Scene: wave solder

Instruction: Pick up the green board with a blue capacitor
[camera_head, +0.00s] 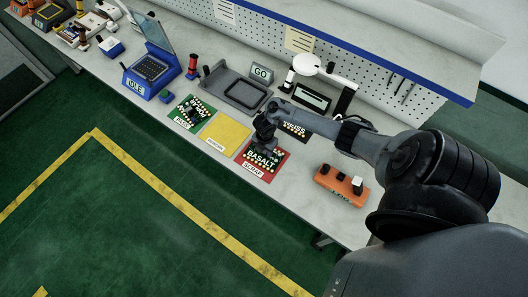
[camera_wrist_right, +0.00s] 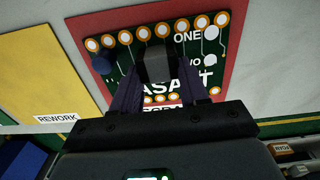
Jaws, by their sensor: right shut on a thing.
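A dark green board marked BASALT (camera_head: 262,160) is over the red SCRAP mat (camera_head: 279,161). In the right wrist view the board (camera_wrist_right: 120,40) has gold-ringed holes along its edges and a blue round capacitor (camera_wrist_right: 102,64) near its left edge. My right gripper (camera_head: 265,143) comes down on the board from above. In the wrist view its fingers (camera_wrist_right: 157,82) are shut on a dark block standing on the board, and they hide part of the lettering. I cannot tell whether the board is lifted. My left gripper is not in view.
Another board (camera_head: 192,110) lies on the green mat at left. The yellow REWORK mat (camera_head: 224,132) is empty. A further dark board (camera_head: 297,129) is partly behind my right arm. A grey tray (camera_head: 245,93) stands behind, and an orange box (camera_head: 341,189) is at right.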

